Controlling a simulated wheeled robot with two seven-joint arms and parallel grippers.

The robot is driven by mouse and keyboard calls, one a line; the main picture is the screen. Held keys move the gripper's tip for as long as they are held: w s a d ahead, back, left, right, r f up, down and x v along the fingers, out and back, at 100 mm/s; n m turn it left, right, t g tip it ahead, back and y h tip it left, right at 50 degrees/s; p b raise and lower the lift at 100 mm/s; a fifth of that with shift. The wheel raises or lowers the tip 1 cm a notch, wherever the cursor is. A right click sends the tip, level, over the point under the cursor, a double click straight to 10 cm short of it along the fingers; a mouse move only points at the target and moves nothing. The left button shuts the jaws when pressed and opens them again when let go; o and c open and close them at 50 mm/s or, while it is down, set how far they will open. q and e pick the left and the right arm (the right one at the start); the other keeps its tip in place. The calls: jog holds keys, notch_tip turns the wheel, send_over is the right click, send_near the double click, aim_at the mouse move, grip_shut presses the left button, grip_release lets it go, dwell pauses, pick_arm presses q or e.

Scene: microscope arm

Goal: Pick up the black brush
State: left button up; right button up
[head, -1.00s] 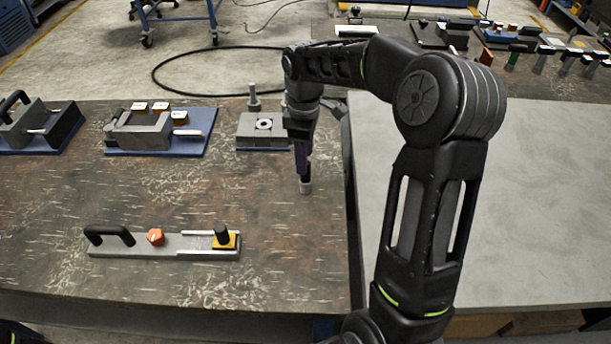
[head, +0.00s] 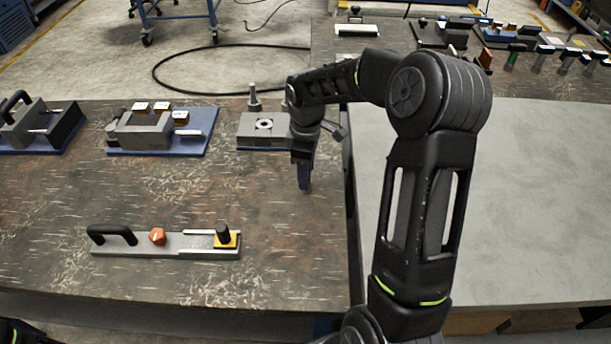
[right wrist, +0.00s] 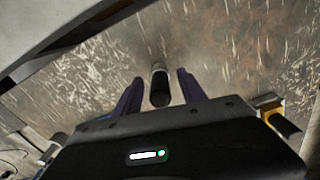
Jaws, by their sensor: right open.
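The black brush (right wrist: 160,88) shows in the right wrist view as a short dark cylinder with a grey band at its far end. It lies between the two purple fingers of my right gripper (right wrist: 160,77), with a gap on each side. The gripper is open and is not closed on it. In the head view my right gripper (head: 303,180) points down over the brown table, near its right edge. The brush is hidden behind the fingers there. My left gripper is not in view.
A grey bar with a black handle, orange knob and yellow block (head: 150,244) lies front left on the brown table (head: 200,190). Grey fixtures on blue plates (head: 205,140) stand behind, one close to my right gripper. A pale table (head: 540,200) is bare at right.

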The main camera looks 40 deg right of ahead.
dwell(0.3)
grip_shut()
dwell(0.4)
